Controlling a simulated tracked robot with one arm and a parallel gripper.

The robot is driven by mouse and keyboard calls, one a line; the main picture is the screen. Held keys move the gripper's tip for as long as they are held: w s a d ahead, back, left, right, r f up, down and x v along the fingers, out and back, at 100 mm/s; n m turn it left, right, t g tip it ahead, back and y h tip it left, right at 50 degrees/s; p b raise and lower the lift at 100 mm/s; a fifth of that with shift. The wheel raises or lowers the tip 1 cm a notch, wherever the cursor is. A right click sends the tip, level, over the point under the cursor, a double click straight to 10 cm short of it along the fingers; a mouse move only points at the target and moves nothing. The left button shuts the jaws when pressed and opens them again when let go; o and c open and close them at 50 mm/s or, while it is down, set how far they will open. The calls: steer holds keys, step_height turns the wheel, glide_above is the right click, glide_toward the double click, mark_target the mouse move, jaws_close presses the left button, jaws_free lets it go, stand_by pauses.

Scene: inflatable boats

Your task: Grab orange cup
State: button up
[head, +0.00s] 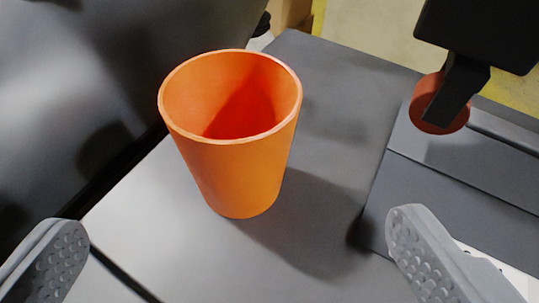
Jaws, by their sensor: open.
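The orange cup (240,165) stands upright on a grey flat surface (180,240), left of the middle in the head view. Its open top faces up toward the camera and it looks empty. My gripper (235,250) is open, with one grey studded finger at the lower left and the other at the lower right. The cup is beyond the fingertips, roughly between them in the picture, and neither finger touches it.
A large dark grey rounded form (70,80) rises close on the cup's left. At the upper right, a black part (460,85) stands over a reddish-brown round object (425,100). A raised dark grey panel (450,190) lies to the right. Yellowish floor shows behind.

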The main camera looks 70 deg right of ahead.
mark_target(242, 153)
steer(key=x, duration=0.7)
steer(key=shift+w+d, duration=0.1)
steer(key=shift+d, duration=0.15)
steer(key=shift+w+b+x, duration=0.15)
steer(key=shift+b+x, duration=0.1)
steer(key=shift+x, duration=1.2)
steer(key=shift+w+b+x, duration=0.15)
steer(key=shift+b+x, duration=0.05)
steer(key=shift+x, duration=1.25)
steer(key=shift+a, duration=0.2)
steer(key=c, duration=1.1)
